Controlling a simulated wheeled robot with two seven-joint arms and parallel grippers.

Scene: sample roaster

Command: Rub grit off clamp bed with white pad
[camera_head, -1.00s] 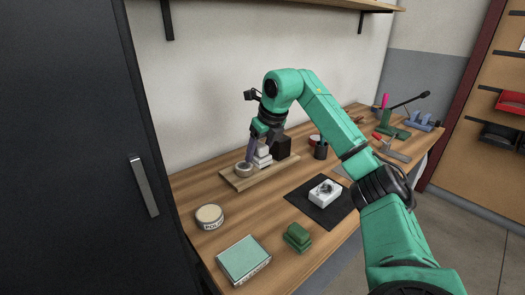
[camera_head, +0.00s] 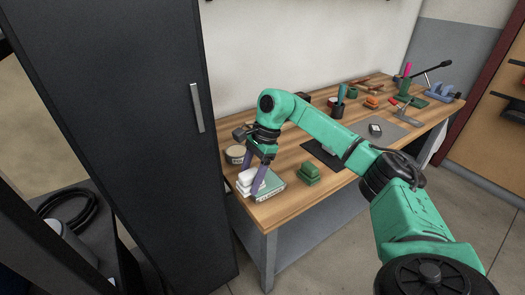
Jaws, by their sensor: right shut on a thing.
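A white pad-like block (camera_head: 246,178) is at the table's near left corner. My right gripper (camera_head: 251,182) is shut on it, its purple fingers pointing down, over or beside a flat green-topped box (camera_head: 270,189). I cannot tell whether the block touches the box. A small pale-framed piece with a dark middle (camera_head: 375,128) sits on the grey mat (camera_head: 393,126) farther right; I cannot tell if it is the clamp bed. No grit can be made out. My left gripper is not in view.
A green block (camera_head: 308,173) stands right of the box. A round tin (camera_head: 235,154) is behind the gripper. My forearm partly covers the black mat (camera_head: 318,152). A dark cabinet (camera_head: 150,130) stands close at the left. Tools crowd the table's far end.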

